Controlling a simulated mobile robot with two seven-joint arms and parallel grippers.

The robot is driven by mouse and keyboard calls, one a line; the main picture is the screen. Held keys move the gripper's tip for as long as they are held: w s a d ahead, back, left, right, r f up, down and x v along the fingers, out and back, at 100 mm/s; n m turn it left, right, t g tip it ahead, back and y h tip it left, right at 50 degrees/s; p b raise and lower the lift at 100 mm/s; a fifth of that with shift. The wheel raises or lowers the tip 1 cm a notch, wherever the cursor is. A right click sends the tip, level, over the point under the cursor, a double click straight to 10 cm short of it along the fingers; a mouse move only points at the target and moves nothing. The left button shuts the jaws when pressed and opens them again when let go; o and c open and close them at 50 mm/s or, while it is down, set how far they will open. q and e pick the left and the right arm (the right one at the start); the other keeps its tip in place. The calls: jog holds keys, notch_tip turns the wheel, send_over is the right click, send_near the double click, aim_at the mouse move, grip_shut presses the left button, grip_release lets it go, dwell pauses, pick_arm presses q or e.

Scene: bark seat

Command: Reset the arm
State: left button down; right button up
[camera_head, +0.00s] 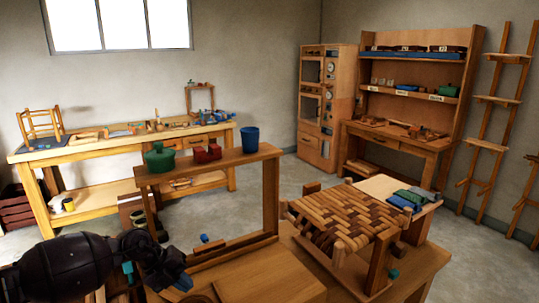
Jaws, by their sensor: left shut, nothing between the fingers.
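My left arm comes in from the lower left, dark and bulky. My left gripper (176,276) is at its end, low in the view and shut with nothing in it. It is left of the woven seat and near the foot of the wooden shelf frame. The stool with a brown and tan woven bark seat (345,215) stands on the workbench (425,268) at the right of centre, well apart from the gripper. My right gripper is not in view.
The wooden shelf frame (215,160) carries a green pot (159,158), red blocks (207,153) and a blue cup (250,140). Folded cloths (413,199) lie on a pale board behind the seat. A long bench (100,148) and cabinets stand farther back, with open floor between.

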pick_arm(q)
jog(key=s+d+r+n+t+h, duration=0.3)
jog(key=d+t+h, duration=0.1)
jog(key=d, duration=0.3)
jog(key=s+d+r+n+t+h, duration=0.2)
jog(key=d+n+t+h, duration=0.15)
jog(key=d, duration=0.25)
jog(key=s+a+f+n+t+y, duration=0.25)
jog(key=s+a+n+y, duration=0.25)
jog(key=a+n+y, duration=0.4)
jog(key=s+a+f+n+t+y, duration=0.1)
jog(key=s+a+n+t+y, duration=0.2)
jog(key=s+a+n+y, duration=0.55)
jog(key=s+a+f+n+g+h, duration=0.1)
jog(key=s+f+n+g, duration=0.3)
jog(key=s, duration=0.4)
jog(key=s+f+n+g+h, duration=0.1)
jog(key=s+f+n+g, duration=0.15)
jog(key=s+g, duration=0.55)
jog(key=w+f+t+b, duration=0.1)
jog(key=w+f+t, duration=0.5)
jog(key=f+t, duration=0.3)
jog(key=shift+f+h, duration=0.4)
jog(key=shift+f, duration=1)
